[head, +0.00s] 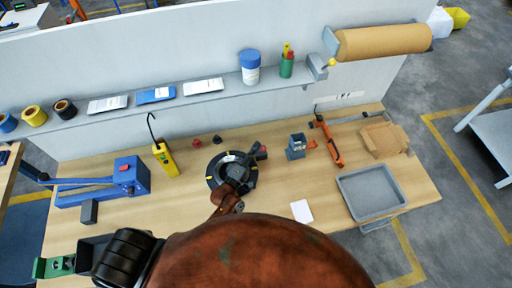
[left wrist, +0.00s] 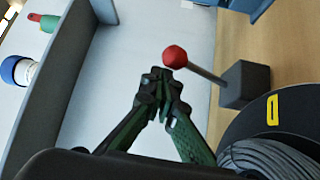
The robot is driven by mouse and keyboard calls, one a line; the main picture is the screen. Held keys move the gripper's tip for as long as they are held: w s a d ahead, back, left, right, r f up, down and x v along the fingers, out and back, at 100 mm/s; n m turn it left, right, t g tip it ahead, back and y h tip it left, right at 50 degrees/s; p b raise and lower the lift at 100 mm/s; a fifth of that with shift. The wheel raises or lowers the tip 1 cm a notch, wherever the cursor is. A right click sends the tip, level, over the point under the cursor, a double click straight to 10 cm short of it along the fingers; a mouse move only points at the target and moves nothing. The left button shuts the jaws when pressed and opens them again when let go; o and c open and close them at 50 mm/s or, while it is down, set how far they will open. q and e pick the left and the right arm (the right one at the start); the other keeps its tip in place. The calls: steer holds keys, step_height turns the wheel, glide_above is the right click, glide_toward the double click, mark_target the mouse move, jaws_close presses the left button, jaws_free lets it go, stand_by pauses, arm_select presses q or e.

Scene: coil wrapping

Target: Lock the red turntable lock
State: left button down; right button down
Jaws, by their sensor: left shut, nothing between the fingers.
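The lock lever's red knob (head: 263,149) is at the right side of the round black turntable (head: 215,168) on the bench. In the left wrist view, the red knob (left wrist: 175,57) sits on a thin rod from a dark grey block (left wrist: 245,84), beside the turntable's edge (left wrist: 262,125) and a dark coil. My left gripper (head: 240,187) is over the turntable's front part. In the left wrist view, its fingertips (left wrist: 160,88) are together and empty, just below the knob in the picture; contact cannot be told. My right gripper is not in view.
A yellow tool (head: 165,158) and blue press (head: 130,177) stand left of the turntable. A blue-grey box (head: 296,147), orange tool (head: 328,140) and grey tray (head: 347,194) are at right. A wall shelf (head: 190,102) runs behind. My arm hides the bench front.

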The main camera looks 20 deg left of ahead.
arm_select(q)
steer(key=v, duration=1.2)
steer(key=shift+w, duration=0.1)
